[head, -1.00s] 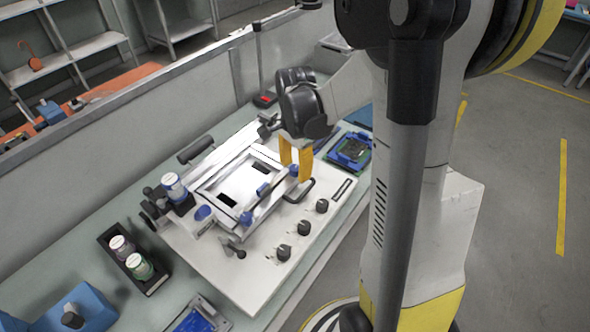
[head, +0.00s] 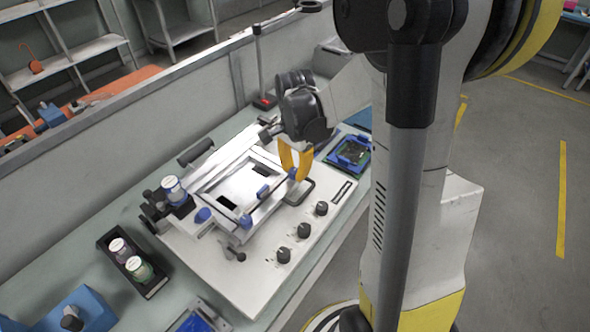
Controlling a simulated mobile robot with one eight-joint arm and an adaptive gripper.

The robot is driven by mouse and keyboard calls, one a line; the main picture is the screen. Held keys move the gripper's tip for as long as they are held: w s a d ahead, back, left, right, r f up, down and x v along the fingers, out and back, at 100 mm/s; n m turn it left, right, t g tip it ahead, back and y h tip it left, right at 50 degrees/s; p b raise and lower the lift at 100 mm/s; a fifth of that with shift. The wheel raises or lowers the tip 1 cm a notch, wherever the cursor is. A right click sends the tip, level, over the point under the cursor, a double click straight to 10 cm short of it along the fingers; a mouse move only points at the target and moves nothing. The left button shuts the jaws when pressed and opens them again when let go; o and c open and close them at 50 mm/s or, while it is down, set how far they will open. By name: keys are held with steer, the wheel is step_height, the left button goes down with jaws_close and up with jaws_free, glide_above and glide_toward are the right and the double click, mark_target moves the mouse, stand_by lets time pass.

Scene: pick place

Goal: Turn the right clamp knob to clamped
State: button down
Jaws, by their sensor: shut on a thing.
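The white clamp fixture (head: 207,187) with a square frame stands on a pale base plate on the bench. At its front edge are two blue clamp knobs. The left one (head: 246,221) is free. The right clamp knob (head: 292,174) is at the yellow fingertips of my gripper (head: 295,172), which comes down from above. My gripper is shut on this knob. The fingers partly cover it, so its turn angle cannot be read.
Several black dial knobs (head: 303,230) line the plate's front. A blue tray with a green board (head: 350,153) lies to the right. A black holder with two bottles (head: 137,262) stands at the left. A low wall (head: 130,125) runs behind the bench.

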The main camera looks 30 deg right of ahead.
steer(key=n, duration=1.3)
steer(key=shift+a+n, duration=0.1)
steer(key=shift+n, duration=1.7)
steer(key=c, duration=1.2)
jaws_free()
steer(key=shift+o, duration=0.2)
